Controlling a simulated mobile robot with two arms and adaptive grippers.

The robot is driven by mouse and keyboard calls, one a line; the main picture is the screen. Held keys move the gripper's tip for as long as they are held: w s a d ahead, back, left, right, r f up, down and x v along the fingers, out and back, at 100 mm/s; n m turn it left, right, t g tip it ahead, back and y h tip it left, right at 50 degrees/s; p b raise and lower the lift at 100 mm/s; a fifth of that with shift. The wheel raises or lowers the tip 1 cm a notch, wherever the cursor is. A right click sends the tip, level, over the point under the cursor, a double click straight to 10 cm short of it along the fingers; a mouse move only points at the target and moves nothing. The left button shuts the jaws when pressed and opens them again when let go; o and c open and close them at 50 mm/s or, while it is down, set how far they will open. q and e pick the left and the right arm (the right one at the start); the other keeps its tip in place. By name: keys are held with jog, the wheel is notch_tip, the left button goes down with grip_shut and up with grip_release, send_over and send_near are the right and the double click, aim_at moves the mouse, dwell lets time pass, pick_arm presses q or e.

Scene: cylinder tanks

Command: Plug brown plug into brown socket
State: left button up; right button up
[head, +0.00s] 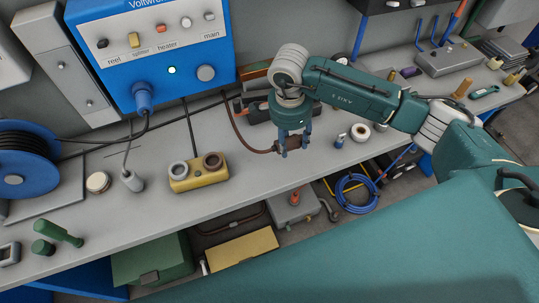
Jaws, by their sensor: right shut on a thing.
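My right gripper (295,149) points down over the bench, right of the yellow socket block, and is shut on the brown plug (291,143). A brown cable (243,138) runs from the plug back to the left. The yellow block (198,181) stands on the bench with two round sockets on top. The brown socket (213,161) is its right one, and a grey socket (178,170) is its left one. The plug is apart from the brown socket. My fingers hide part of the plug. My left gripper is not in view.
A blue control box (150,60) stands behind the block. A grey plug (132,181) on a cable stands left of the block. A blue reel (25,160) and green handle (60,233) are farther left. A white roll (360,132) is right of my gripper. Bench between plug and block is clear.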

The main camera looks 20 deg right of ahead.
aim_at(293, 161)
jog(key=shift+w+d+r, duration=0.25)
jog(key=shift+d+r, duration=0.2)
jog(key=shift+d, duration=0.2)
jog(key=shift+f+b, duration=0.1)
jog(key=shift+b, duration=0.3)
notch_tip(293, 161, down, 8)
jog(key=b, duration=0.7)
jog(key=shift+f+b, duration=0.2)
jog(key=shift+b, duration=0.15)
jog(key=o, duration=1.3)
